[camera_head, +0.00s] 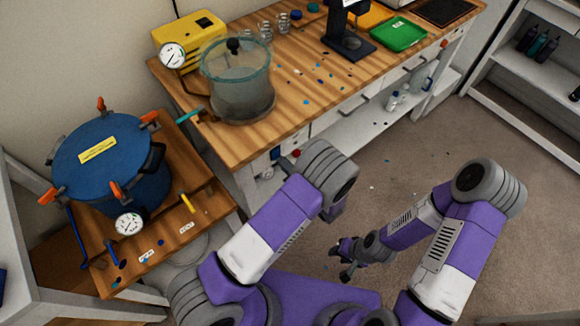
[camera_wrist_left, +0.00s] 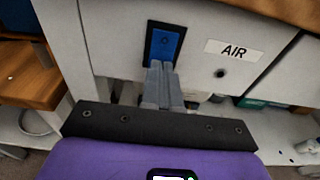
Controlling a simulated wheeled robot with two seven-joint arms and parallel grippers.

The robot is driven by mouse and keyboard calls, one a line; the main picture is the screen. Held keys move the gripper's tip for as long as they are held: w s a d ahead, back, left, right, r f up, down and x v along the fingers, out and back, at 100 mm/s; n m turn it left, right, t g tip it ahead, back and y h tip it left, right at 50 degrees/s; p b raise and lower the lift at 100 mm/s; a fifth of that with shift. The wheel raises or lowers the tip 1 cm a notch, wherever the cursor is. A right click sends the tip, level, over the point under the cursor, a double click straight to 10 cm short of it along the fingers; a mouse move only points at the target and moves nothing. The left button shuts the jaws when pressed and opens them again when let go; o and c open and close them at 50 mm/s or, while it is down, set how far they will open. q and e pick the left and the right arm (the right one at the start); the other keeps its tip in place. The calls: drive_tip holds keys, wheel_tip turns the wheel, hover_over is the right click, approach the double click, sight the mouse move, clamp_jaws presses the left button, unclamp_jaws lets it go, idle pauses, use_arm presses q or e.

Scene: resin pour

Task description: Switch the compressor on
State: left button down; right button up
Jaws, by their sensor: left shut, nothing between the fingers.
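In the left wrist view a blue rocker switch (camera_wrist_left: 164,45) in a dark frame sits on a white panel (camera_wrist_left: 110,45). A label reading AIR (camera_wrist_left: 232,49) is right of it. My left gripper (camera_wrist_left: 161,66) is shut and empty, its fingertips at the lower edge of the switch. I cannot tell whether they touch it or which way the rocker is tipped. No compressor body can be made out.
A wooden bench (camera_head: 300,100) carries a clear chamber (camera_head: 238,95), a yellow pump (camera_head: 188,38) and a green tray (camera_head: 398,33). A blue pressure pot (camera_head: 110,150) stands on a low wooden stand at left. Open floor lies at right.

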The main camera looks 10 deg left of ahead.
use_arm(q)
drive_tip(key=shift+w+a, duration=0.1)
drive_tip(key=shift+a, duration=0.05)
drive_tip(key=shift+a+y+b, duration=0.1)
drive_tip(key=shift+y+b, duration=0.2)
drive_tip(key=shift+b, duration=0.05)
idle(0.3)
drive_tip(key=p+v, duration=0.1)
drive_tip(key=v, duration=0.6)
drive_tip(key=shift+f, duration=0.15)
idle(0.4)
